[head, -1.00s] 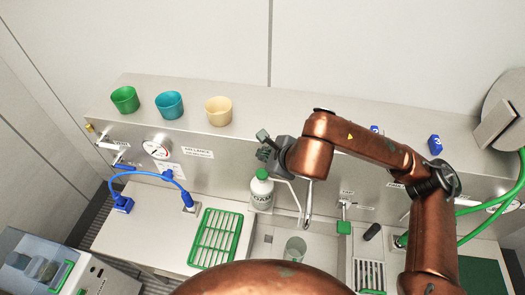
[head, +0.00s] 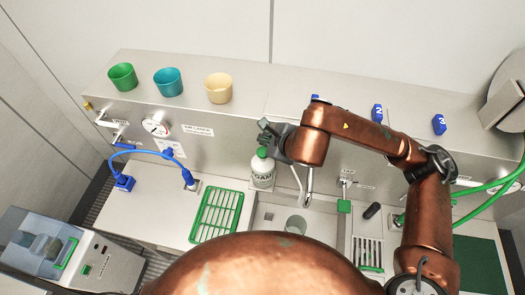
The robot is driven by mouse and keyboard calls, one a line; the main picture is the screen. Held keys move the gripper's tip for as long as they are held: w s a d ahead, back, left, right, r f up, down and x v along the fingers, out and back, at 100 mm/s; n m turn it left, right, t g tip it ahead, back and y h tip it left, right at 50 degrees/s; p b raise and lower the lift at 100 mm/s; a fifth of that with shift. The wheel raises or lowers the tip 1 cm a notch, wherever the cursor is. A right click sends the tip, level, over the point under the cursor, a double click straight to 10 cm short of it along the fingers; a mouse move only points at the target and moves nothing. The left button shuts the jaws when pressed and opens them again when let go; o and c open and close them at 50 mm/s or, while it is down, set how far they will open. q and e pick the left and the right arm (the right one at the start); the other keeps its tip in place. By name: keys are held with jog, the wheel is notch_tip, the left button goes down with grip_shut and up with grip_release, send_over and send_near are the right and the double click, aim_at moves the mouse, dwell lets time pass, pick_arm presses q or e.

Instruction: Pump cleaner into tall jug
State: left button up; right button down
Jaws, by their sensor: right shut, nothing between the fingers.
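A white bottle with a green top (head: 263,174) stands at the back edge of the sink, with partly legible lettering on its front. My right gripper (head: 265,142) is shut and empty, just above the green top; I cannot tell whether it touches. A clear open vessel (head: 296,225) stands in the sink, in front and to the right of the bottle. Its lower part is partly hidden by a copper part of mine. I cannot tell whether it is the tall jug. My left gripper is not in view.
Green (head: 122,77), teal (head: 168,82) and cream (head: 218,88) cups stand on the back ledge. A tap spout (head: 308,185) is close right of the bottle. A green rack (head: 217,215) lies left of the sink. Blue numbered blocks (head: 377,112) stand on the ledge behind my arm.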

aim_at(261, 150)
notch_tip(261, 150, down, 3)
jog(key=b, duration=0.2)
jog(key=shift+f+b, duration=0.15)
jog(key=shift+b, duration=0.15)
jog(key=shift+f+b, duration=0.25)
jog(key=shift+b, duration=0.1)
dwell(0.9)
jog(key=shift+f+b, duration=0.45)
jog(key=shift+b, duration=0.45)
jog(key=shift+f+b, duration=0.9)
jog(key=shift+b, duration=0.15)
dwell(0.8)
jog(key=shift+r, duration=0.1)
jog(key=shift+r+p, duration=0.35)
jog(key=shift+r, duration=0.9)
jog(key=shift+r, duration=0.1)
